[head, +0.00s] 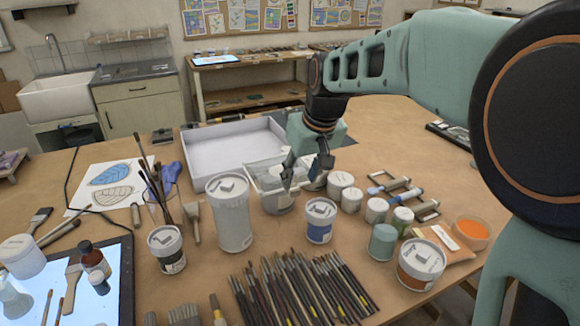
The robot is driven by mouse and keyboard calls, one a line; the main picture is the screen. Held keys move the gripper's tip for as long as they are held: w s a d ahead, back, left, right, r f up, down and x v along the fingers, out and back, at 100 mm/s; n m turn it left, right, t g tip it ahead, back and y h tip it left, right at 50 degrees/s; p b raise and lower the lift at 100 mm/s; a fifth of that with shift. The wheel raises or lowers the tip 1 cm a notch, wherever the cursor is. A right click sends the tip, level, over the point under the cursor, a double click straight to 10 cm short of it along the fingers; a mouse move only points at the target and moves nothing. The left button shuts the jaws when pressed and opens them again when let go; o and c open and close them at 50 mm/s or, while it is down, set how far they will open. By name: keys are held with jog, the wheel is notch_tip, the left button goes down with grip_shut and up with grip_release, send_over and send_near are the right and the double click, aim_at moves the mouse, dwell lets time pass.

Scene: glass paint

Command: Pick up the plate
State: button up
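I cannot clearly make out a plate. A pale, clear-looking shallow dish (258,181) stands in the middle of the table, partly hidden by my gripper and nearby jars; I cannot tell whether it is the plate. My gripper (306,174) points down over the right side of this dish. Its two dark fingers are spread apart, and I see nothing held between them. I cannot tell whether a fingertip touches the dish or the jars. An orange-filled round dish (471,233) sits at the right, away from my gripper.
A white open tray (190,152) lies behind the dish. A tall white container (231,214), a blue-labelled jar (320,219) and several other jars crowd the front and right. Many brushes (298,287) lie at the front edge. The far right tabletop is clearer.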

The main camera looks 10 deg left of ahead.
aim_at(296, 190)
jog(key=x, duration=0.4)
jog(key=shift+f, duration=0.3)
jog(key=shift+c, duration=0.2)
jog(key=shift+r, duration=0.1)
grip_shut()
